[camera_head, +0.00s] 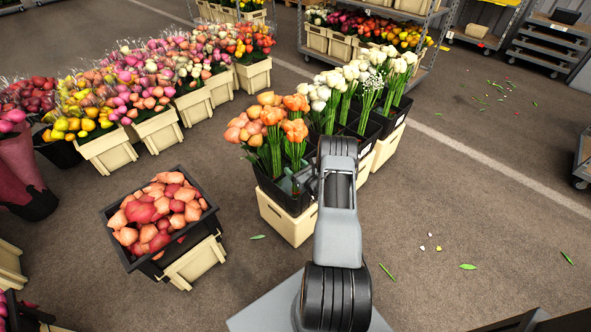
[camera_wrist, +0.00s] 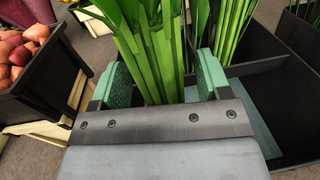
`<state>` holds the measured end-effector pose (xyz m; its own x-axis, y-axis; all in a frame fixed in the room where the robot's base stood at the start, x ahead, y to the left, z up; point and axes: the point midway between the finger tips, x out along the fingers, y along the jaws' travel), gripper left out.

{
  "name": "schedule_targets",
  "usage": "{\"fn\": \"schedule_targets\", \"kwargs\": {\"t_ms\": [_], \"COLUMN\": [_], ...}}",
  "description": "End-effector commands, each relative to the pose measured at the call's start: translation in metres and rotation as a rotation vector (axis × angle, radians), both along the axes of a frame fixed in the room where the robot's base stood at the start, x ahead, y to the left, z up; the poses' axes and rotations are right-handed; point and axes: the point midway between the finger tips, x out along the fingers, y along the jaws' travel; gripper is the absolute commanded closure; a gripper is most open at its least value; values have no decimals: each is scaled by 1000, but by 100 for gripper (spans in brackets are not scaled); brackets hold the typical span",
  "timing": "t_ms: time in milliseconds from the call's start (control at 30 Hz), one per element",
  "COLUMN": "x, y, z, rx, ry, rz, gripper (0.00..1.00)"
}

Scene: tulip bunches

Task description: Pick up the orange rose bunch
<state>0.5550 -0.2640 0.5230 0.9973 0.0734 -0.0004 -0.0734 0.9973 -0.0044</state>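The orange rose bunch (camera_head: 294,130) stands upright in a black bin (camera_head: 284,200) on a cream crate (camera_head: 286,224), with peach and orange heads over green stems. My gripper (camera_head: 306,182) is low at the right side of this bin, partly hidden by my arm. In the wrist view, the green pads of my gripper (camera_wrist: 160,82) are wide apart on both sides of green stems (camera_wrist: 158,50), which look to be the orange bunch's. The left pad is close to the stems; a small gap shows at the right pad. The flower heads are out of the wrist view.
White tulips (camera_head: 340,85) stand in black bins just behind and right; their stems (camera_wrist: 232,30) show beside my right pad. A black crate (camera_head: 128,262) of red and peach blooms stands at left. More flower crates line the back left.

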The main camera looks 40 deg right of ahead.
Motion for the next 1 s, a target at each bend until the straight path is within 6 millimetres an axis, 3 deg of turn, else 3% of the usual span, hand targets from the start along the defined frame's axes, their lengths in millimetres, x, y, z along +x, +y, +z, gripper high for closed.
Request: {"fn": "schedule_targets", "kwargs": {"t_ms": [67, 633, 867, 1000], "x": [0, 0, 0, 1], "y": [0, 0, 0, -1], "z": [0, 0, 2, 18], "rx": [0, 0, -2, -3], "ry": [0, 0, -2, -4], "rz": [0, 0, 0, 0], "gripper": [38, 92, 92, 92]}}
